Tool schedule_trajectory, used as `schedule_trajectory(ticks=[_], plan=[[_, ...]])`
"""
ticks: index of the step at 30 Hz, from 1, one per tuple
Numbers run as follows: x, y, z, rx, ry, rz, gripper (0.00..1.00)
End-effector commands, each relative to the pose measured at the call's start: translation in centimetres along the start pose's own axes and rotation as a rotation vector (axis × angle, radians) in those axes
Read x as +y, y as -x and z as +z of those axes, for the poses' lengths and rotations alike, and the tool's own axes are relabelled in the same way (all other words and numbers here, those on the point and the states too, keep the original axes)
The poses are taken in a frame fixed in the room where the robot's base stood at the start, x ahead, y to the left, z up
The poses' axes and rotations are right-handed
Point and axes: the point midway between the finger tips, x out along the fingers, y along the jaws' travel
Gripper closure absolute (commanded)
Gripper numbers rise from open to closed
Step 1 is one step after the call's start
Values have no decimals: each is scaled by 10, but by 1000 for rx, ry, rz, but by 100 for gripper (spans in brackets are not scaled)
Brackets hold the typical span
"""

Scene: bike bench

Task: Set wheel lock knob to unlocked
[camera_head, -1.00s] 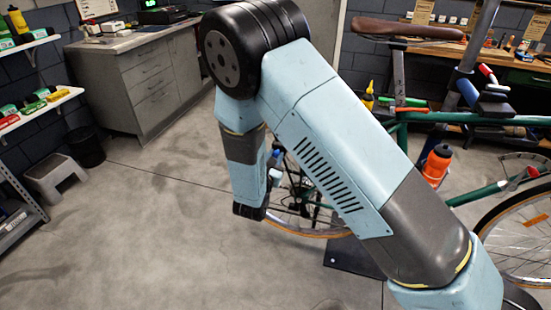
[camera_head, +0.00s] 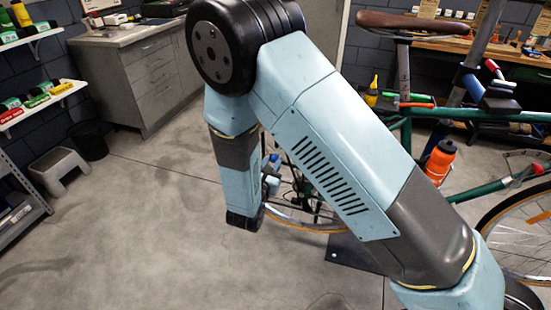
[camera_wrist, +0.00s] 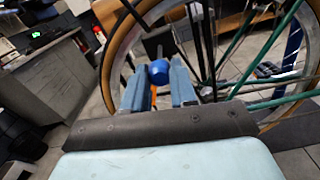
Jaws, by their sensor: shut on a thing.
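A round blue knob (camera_wrist: 160,72), which I take for the wheel lock knob, sits between the fingertips of my gripper (camera_wrist: 159,84) in the wrist view. The blue fingers are closed in on it from both sides. The wheel (camera_wrist: 112,48), with a tan tyre, rises just beyond it. In the head view my gripper is mostly hidden behind my forearm, beside the rear wheel (camera_head: 290,218). A small blue part (camera_head: 273,160) shows there, and I cannot tell whether it is knob or finger. The knob's set position cannot be read.
The green bike frame (camera_head: 475,113) stands at the right with an orange bottle (camera_head: 439,160). A grey cabinet (camera_head: 150,80), a step stool (camera_head: 60,170) and shelves (camera_head: 42,106) are at the left. The floor at lower left is clear.

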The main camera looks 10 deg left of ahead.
Motion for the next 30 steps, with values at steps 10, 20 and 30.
schedule_trajectory(ticks=[10,20,30], plan=[[0,2,-1,4,2,1,55],[0,2,-1,3,1,1,47],[0,42,-2,5,1,4,47]])
